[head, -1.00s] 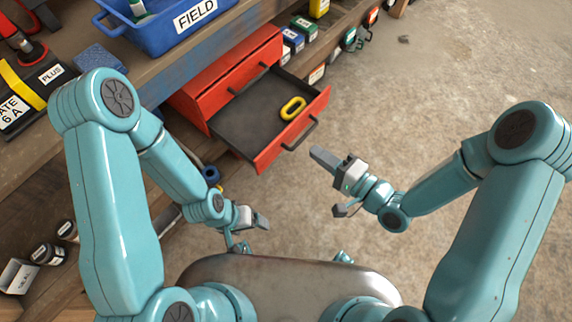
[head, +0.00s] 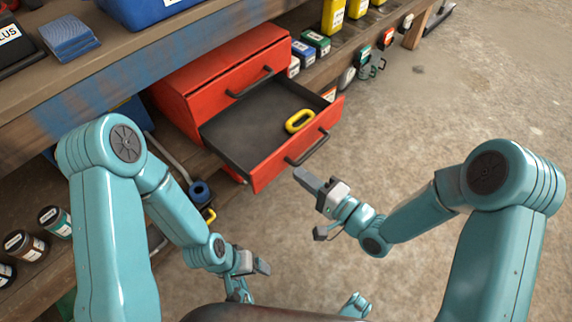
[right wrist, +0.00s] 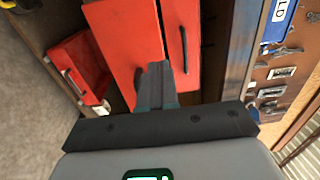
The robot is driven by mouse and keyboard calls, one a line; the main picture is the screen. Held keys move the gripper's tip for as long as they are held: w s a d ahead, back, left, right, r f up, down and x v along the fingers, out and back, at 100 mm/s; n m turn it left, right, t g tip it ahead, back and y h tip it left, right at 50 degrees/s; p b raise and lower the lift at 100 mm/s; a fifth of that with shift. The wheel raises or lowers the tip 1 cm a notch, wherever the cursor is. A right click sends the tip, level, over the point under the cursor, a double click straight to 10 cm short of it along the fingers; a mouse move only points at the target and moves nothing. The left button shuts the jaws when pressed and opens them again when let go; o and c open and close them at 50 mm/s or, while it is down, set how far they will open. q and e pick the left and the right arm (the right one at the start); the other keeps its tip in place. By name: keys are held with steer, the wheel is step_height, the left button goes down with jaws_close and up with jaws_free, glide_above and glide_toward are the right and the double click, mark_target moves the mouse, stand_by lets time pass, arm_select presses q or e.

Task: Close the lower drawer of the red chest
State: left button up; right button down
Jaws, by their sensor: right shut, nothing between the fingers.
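The red chest (head: 190,85) stands on a low shelf in the head view. Its lower drawer (head: 333,116) is pulled well out, with a dark handle (head: 307,150) on its front. A yellow ring (head: 299,121) lies inside it. The upper drawer is shut. My right gripper (head: 304,178) is shut and empty, just in front of the lower drawer front, near the handle; a small gap seems to show. In the right wrist view its fingertips (right wrist: 157,72) point at the chest's red faces (right wrist: 125,40). My left gripper (head: 262,267) hangs low, apart from the chest; its jaws are unclear.
A wooden workbench (head: 140,75) runs above and left of the chest, with a blue bin (head: 150,12) on it. Small boxes (head: 316,42) and yellow containers (head: 333,14) stand right of the chest. Jars (head: 54,220) stand at lower left. The floor (head: 470,100) on the right is clear.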

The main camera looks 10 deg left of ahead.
mark_target(276, 156)
steer(key=b+x, duration=0.1)
steer(key=x, duration=0.4)
steer(key=shift+w+a+f, duration=0.1)
steer(key=shift+w+a, duration=0.25)
steer(key=shift+a, duration=0.1)
steer(key=shift+a, duration=0.1)
